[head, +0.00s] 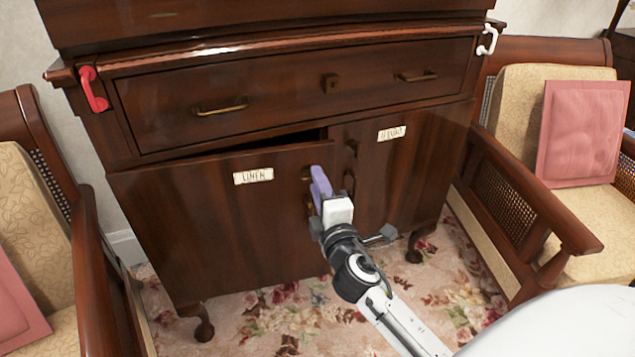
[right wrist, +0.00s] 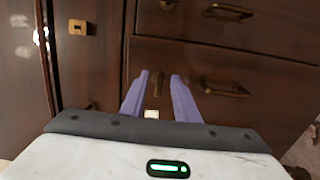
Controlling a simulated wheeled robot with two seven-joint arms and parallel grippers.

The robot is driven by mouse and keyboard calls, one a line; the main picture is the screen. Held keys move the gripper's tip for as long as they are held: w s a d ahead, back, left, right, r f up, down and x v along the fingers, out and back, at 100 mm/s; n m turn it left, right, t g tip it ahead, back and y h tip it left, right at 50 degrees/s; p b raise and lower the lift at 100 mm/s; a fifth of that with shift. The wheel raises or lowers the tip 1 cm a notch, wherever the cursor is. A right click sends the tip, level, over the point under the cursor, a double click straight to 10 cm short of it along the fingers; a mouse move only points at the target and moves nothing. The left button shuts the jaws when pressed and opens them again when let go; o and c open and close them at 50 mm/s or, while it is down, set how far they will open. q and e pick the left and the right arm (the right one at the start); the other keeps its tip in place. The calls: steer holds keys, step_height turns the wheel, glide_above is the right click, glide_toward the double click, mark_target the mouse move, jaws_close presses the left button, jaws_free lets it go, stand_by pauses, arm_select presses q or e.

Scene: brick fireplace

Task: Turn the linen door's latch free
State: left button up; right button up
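The linen door (head: 215,225) is the left cabinet door, marked by a white LINEN label (head: 253,176). A dark gap shows above its top edge toward the right. My right gripper (head: 320,182) is at this door's upper right corner, its purple fingers pointing at the door. In the right wrist view, the fingers (right wrist: 159,84) are apart, and a small brass latch (right wrist: 158,82) shows between them with space on both sides. I cannot tell how deep the fingers reach around it. In the head view the gripper mostly hides the latch. My left gripper is out of view.
The right door (head: 410,170) has its own label and brass fittings. A drawer (head: 290,95) with two brass handles lies above. Armchairs (head: 530,200) flank the cabinet closely.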

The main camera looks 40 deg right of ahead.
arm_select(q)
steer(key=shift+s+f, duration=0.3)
arm_select(e)
steer(key=v, duration=0.9)
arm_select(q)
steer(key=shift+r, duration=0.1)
arm_select(e)
steer(key=shift+s, duration=0.1)
